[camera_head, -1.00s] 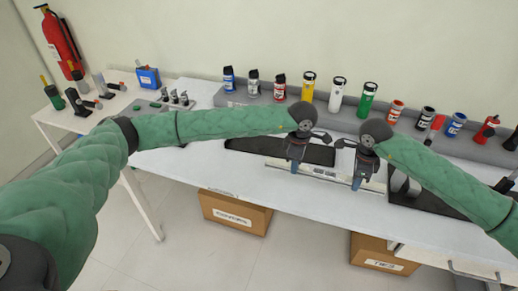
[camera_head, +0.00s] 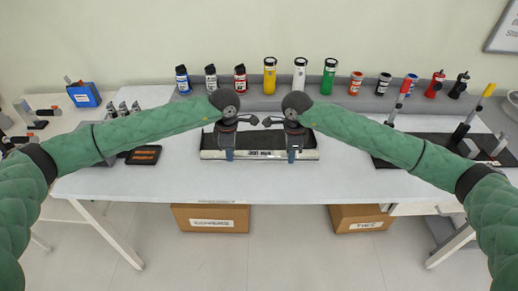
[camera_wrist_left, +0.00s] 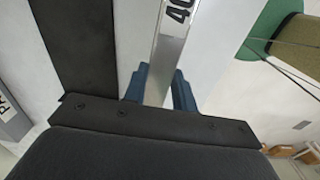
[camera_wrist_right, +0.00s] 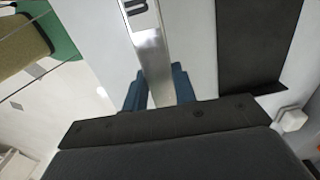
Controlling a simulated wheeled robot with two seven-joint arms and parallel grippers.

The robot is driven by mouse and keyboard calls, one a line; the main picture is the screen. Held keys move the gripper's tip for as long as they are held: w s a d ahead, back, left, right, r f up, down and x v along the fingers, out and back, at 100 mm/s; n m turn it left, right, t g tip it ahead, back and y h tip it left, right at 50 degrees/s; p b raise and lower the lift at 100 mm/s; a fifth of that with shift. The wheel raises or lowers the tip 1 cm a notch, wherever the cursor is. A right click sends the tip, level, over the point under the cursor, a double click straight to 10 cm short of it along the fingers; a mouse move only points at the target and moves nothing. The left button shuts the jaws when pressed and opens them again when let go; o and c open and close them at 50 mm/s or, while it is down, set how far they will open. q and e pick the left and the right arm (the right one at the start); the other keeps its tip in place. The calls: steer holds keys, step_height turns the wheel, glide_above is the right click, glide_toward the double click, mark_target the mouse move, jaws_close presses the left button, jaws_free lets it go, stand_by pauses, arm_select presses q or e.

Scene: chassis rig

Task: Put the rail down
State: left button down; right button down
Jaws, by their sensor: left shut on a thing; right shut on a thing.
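The rail (camera_head: 262,155) is a long silver bar with a printed label, lying level across the middle of the head view at the workbench. My left gripper (camera_head: 228,155) is shut on it left of the label. My right gripper (camera_head: 292,156) is shut on it right of the label. In the left wrist view the rail (camera_wrist_left: 170,50) runs between the blue fingers (camera_wrist_left: 160,88). In the right wrist view the rail (camera_wrist_right: 152,55) also sits between the blue fingers (camera_wrist_right: 158,88). I cannot tell whether its underside touches the surface.
A white workbench (camera_head: 185,181) has free room in front of the rail. Several bottles and cans, such as a yellow one (camera_head: 270,76), line the back. A black mat (camera_head: 390,164) with tools lies right, a dark tray (camera_head: 143,155) left. Cardboard boxes (camera_head: 185,215) stand below.

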mark_target(289, 169)
arm_select(q)
steer(key=shift+f, duration=0.15)
arm_select(e)
steer(key=shift+f, duration=0.2)
arm_select(q)
steer(key=shift+f, duration=0.1)
